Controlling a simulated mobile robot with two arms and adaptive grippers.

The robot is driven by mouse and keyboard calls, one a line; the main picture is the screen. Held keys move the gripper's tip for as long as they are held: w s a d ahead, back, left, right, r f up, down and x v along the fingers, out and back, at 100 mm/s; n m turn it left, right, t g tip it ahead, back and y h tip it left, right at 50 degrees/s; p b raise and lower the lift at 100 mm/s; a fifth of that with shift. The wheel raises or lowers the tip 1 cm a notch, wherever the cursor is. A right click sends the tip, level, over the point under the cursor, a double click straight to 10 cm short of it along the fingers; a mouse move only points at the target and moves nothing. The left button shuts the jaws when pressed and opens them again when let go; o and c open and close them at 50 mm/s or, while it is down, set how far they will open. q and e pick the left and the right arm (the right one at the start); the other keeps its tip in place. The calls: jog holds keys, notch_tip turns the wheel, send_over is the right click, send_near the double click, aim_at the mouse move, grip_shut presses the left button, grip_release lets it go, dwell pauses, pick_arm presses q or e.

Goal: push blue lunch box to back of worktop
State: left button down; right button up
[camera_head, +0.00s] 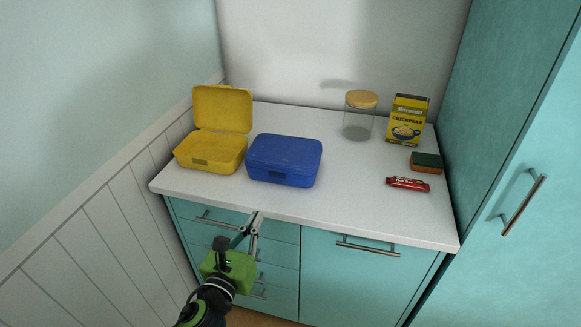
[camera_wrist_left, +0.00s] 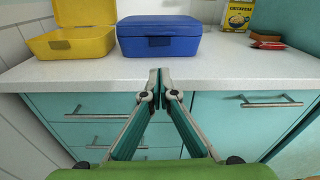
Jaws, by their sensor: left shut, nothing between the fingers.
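A blue lunch box (camera_head: 284,161) with its lid shut stands on the white worktop (camera_head: 340,205), near the front edge and left of the middle. It also shows in the left wrist view (camera_wrist_left: 160,36), with its latch side facing me. My left gripper (camera_head: 257,215) is shut and empty. It is in front of the worktop's front edge, apart from the lunch box. In the left wrist view its fingertips (camera_wrist_left: 160,72) meet just below the lunch box in the picture. My right gripper is not in view.
An open yellow lunch box (camera_head: 211,150) stands close to the left of the blue one. A glass jar (camera_head: 358,120), a chickpea box (camera_head: 406,122), a sponge (camera_head: 426,163) and a red bar (camera_head: 408,184) are to the right. The worktop behind the blue lunch box is clear.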

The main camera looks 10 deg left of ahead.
pick_arm(q)
notch_tip(320, 180, up, 2)
jog(key=p, duration=0.1)
send_near(284, 155)
jog(key=w+f, duration=0.1)
jog(key=w+f+p, duration=0.1)
jog(key=shift+w+a+f+m+t+p, duration=0.2)
jog(key=shift+a+f+m+t+p, duration=0.1)
jog(key=shift+a+m, duration=0.1)
jog(key=shift+w+d, duration=0.1)
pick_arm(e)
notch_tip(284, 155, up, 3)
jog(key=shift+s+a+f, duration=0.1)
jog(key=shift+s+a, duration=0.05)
pick_arm(q)
jog(key=w+b, duration=0.1)
jog(key=w, duration=0.4)
jog(key=w+b, duration=0.2)
jog(key=w, duration=0.3)
jog(key=shift+d+f, duration=0.1)
jog(key=shift+d, duration=0.1)
jog(key=shift+w, duration=0.2)
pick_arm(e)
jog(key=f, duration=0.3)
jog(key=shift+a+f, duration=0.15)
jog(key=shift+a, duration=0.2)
pick_arm(q)
jog(key=shift+a, duration=0.1)
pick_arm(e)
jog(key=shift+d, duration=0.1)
